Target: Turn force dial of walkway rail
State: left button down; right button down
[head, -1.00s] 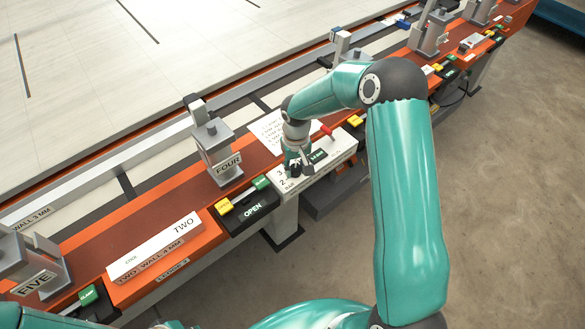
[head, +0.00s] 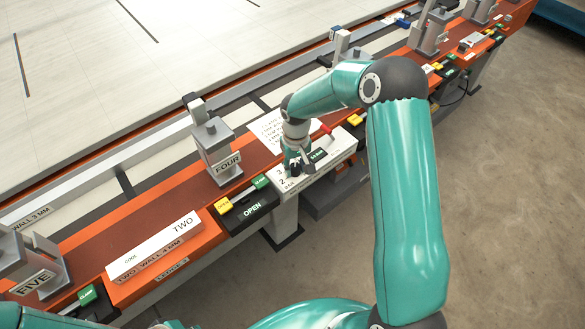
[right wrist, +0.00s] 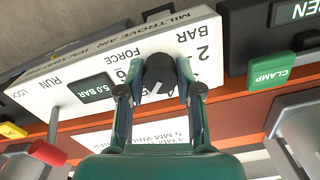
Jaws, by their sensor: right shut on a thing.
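The white control box (head: 341,147) for the walkway rail stands at the rail's front edge. It also fills the upper middle of the right wrist view (right wrist: 35,88). Its round black force dial (right wrist: 159,68) has a pale pointer mark and is ringed by printed numbers, partly hidden by the fingers. My right gripper (right wrist: 160,88) is shut on the dial, one finger on each side; in the head view it reaches down onto the box (head: 297,166). A dark display (right wrist: 91,88) beside the dial reads 5.0 BAR. My left gripper is not in view.
A lever with a red knob (right wrist: 47,153) rises from the box near RUN and LOCK. A green CLAMP button (right wrist: 270,71) and a clamp post marked FOUR (head: 226,168) stand beside it. A paper sheet (head: 268,130) lies behind. Open floor (head: 500,220) lies at the right.

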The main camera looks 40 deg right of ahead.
jog(key=shift+n, duration=0.3)
jog(key=shift+n+b, duration=0.45)
jog(key=shift+n, duration=0.05)
jog(key=shift+n+b, duration=0.5)
jog(key=shift+n, duration=0.7)
jog(key=n, duration=0.4)
jog(key=shift+w+b, duration=0.1)
jog(key=shift+b, duration=0.3)
jog(key=shift+n, duration=0.3)
jog(key=shift+r, duration=0.1)
jog(key=c, duration=0.8)
grip_release()
jog(key=shift+o, duration=0.2)
